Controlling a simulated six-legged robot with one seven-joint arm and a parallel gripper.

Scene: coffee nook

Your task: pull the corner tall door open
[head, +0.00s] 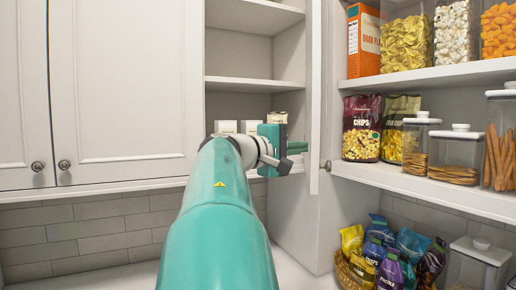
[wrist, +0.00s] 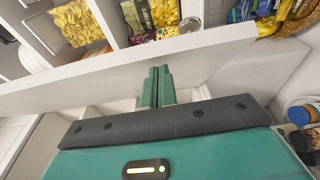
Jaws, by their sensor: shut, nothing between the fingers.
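The corner tall door (head: 315,100) is white and stands open, seen nearly edge-on at the right side of the corner cabinet opening. Its round knob (head: 327,166) is near the bottom, on the right face. My gripper (head: 297,155) is in front of the opening, left of the door, with its fingers pointing right toward the door's inner side. In the wrist view the shut, empty fingers (wrist: 158,70) end at the long white door panel (wrist: 75,82). I cannot tell whether they touch it.
Shelves inside the corner cabinet (head: 240,85) hold small white boxes. To the right, open shelves (head: 430,185) hold chips and jars close to the door. A snack basket (head: 355,270) sits below on the counter. A closed double-door cabinet (head: 120,90) is at left.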

